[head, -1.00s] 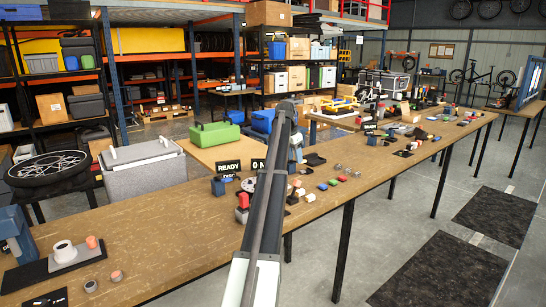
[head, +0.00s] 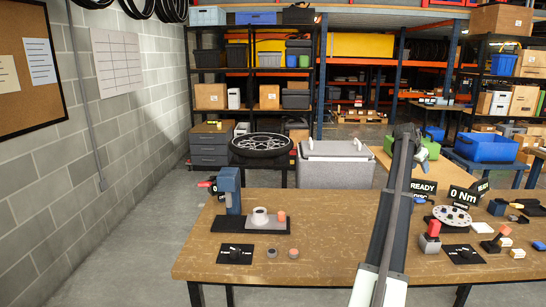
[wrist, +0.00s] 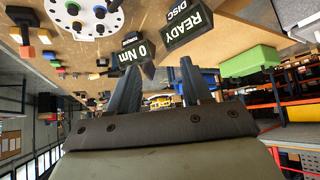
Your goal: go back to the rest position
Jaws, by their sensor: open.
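My gripper (wrist: 157,78) shows in the wrist view with its two dark fingers apart and nothing between them. In the head view my arm rises from the bottom right, and its far end is held above the workbench (head: 320,215), near the black READY sign (head: 423,187). The fingers cannot be made out clearly there. In the wrist view the bench is at the top, upside down. The READY sign (wrist: 188,22) and the 0 Nm sign (wrist: 132,54) are just beyond the fingers, apart from them.
On the bench stand a blue press-like fixture (head: 230,190), a white cup-shaped part (head: 260,216), a silver disc (head: 452,216) and a red-topped block (head: 433,230). A grey lidded bin (head: 337,165) stands behind. The bench middle left of my arm is clear.

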